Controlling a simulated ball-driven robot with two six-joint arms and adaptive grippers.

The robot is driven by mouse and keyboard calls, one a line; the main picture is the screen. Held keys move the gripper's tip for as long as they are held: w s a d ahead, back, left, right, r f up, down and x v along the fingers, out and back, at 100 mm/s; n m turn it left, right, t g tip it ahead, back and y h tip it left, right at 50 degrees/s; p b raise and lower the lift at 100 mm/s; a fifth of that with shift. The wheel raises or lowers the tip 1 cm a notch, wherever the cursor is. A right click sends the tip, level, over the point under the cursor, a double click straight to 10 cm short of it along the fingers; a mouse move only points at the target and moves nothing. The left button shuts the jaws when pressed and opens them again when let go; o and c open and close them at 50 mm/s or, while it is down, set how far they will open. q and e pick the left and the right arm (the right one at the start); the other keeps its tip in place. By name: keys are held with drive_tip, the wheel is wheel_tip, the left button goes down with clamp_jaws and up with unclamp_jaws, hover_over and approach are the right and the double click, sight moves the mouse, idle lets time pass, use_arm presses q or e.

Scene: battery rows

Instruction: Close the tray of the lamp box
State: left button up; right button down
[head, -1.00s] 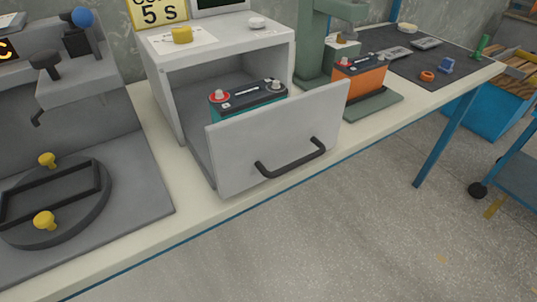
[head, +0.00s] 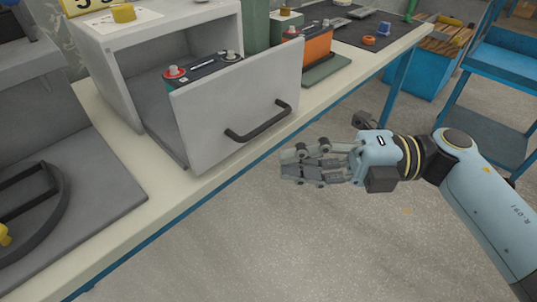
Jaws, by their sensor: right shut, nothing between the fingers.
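The lamp box (head: 105,75) is a light grey housing on the bench at the upper left. Its tray (head: 240,98) is pulled out toward the front, with a grey front panel and a dark bar handle (head: 260,122). A dark-topped battery (head: 203,66) with a red terminal sits in the tray, its lower part hidden by the panel. My right gripper (head: 292,168) is shut and empty, in front of the bench, a little right of and below the handle in the picture, apart from it. My left gripper is not in view.
An orange battery (head: 312,44) stands on a green stand right of the box. A round dark fixture (head: 40,215) lies on a grey plate at the left. The bench edge runs diagonally. A blue cart (head: 510,70) stands at the right; the floor before the bench is clear.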

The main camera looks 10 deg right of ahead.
sight(215, 146)
drive_tip(key=w+a, duration=0.1)
drive_tip(key=a, duration=0.2)
drive_tip(key=w+a, duration=0.2)
drive_tip(key=a, duration=0.2)
drive_tip(key=w+a, duration=0.1)
drive_tip(key=a, duration=0.3)
drive_tip(key=shift+w, duration=0.25)
drive_tip(key=shift+d, duration=0.1)
